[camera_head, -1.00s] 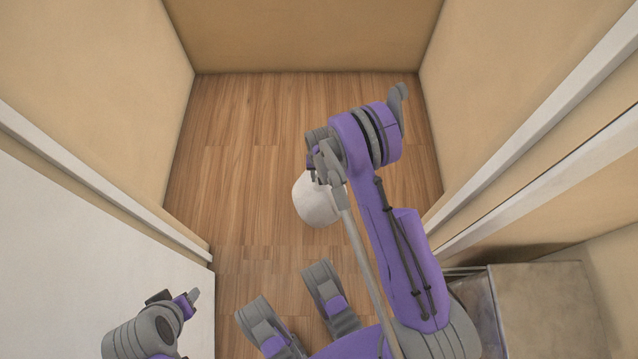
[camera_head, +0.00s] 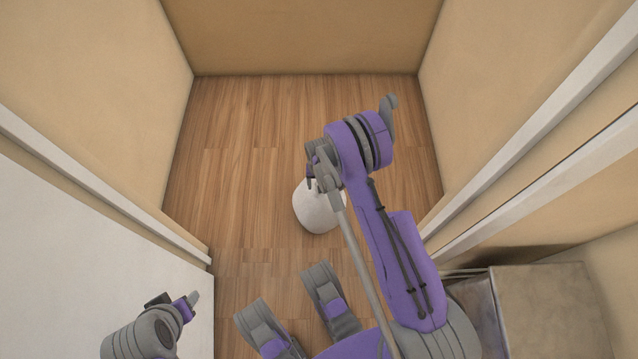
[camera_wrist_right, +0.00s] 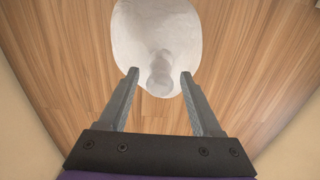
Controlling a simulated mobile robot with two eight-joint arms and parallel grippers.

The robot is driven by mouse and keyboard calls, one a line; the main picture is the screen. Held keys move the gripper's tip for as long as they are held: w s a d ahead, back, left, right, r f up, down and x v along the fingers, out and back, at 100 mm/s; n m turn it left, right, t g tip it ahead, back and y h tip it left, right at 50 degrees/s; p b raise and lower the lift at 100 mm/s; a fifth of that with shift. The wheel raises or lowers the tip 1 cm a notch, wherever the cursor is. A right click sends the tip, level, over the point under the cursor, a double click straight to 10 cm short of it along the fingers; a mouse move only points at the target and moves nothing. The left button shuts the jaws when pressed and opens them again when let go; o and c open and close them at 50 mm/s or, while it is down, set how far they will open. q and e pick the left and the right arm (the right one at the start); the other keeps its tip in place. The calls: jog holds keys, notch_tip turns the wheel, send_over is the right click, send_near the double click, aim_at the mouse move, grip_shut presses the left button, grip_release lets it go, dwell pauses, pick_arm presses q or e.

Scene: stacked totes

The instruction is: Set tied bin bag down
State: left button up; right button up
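The tied bin bag (camera_head: 319,208) is a white, rounded bag below my right gripper in the head view. In the right wrist view the bag (camera_wrist_right: 158,30) shows with its pale knot (camera_wrist_right: 160,76) toward the fingertips. My right gripper (camera_wrist_right: 160,74) has its fingers apart, with a visible gap on each side of the knot. In the head view the right gripper (camera_head: 318,178) partly hides the bag's top. The bag appears to be on the wood floor, though its underside is hidden. My left gripper (camera_head: 190,302) is at the lower left, away from the bag; its finger opening is unclear.
The wood floor (camera_head: 235,180) around the bag is clear. Beige walls close off the back (camera_head: 305,35) and both sides. A white panel (camera_head: 70,250) stands at left, and a box-like grey-beige unit (camera_head: 545,305) at lower right.

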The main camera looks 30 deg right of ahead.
jog(key=shift+r, duration=0.1)
notch_tip(320, 180, up, 21)
jog(key=s+a+n+p, duration=0.1)
jog(key=s+a+p, duration=0.1)
jog(key=a+p, duration=0.1)
jog(key=s+a+r+n+t, duration=0.2)
jog(key=s+a+r, duration=0.1)
jog(key=s+r, duration=0.4)
jog(key=s+a+r+n+t, duration=0.2)
jog(key=s+r, duration=0.5)
jog(key=s, duration=0.6)
jog(key=shift+a+r+n, duration=0.25)
jog(key=shift+a+n, duration=0.45)
jog(key=shift+a, duration=0.45)
jog(key=shift+c, duration=0.2)
